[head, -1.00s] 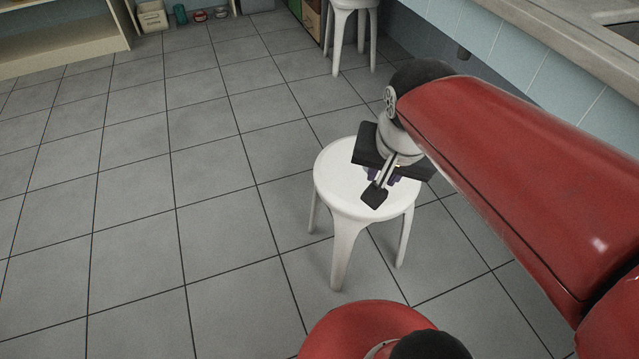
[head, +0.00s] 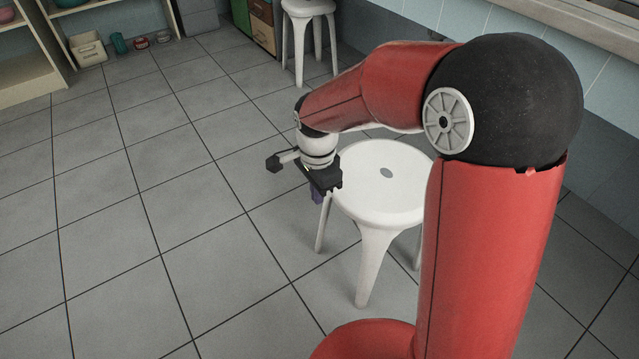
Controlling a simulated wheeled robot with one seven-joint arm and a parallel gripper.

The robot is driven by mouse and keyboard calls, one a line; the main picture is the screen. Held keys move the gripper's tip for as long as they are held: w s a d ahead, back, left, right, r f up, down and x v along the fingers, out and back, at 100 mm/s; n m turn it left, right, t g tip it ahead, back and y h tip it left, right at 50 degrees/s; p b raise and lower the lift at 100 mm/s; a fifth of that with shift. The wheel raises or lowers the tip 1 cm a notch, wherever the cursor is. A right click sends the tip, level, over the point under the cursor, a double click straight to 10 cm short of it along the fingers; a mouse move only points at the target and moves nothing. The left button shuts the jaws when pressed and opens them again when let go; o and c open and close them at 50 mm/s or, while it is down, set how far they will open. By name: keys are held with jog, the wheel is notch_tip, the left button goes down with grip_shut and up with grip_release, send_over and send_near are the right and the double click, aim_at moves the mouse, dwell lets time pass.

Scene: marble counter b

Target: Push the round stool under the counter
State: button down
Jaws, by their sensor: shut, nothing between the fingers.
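The white round stool (head: 372,200) stands upright on the tiled floor, a small hole in the middle of its seat. My arm hides part of its right side and legs. My gripper (head: 318,194) points down at the left edge of the seat, on the side away from the counter. It is shut and holds nothing. I cannot tell whether it touches the stool. The counter (head: 572,28) runs along the upper right, with blue tiles below its top. The stool stands out in front of it, and my arm covers much of the gap.
A second white stool (head: 308,8) stands at the back, beside green and brown cabinets (head: 262,22). A shelf (head: 28,75) stands at the upper left, with a bin (head: 88,50) and small pots near it. The floor on the left is clear.

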jog(key=w+d+f, duration=0.2)
jog(key=d+f, duration=0.1)
jog(key=f, duration=0.2)
jog(key=shift+d, duration=0.2)
jog(key=shift+w+f, duration=0.1)
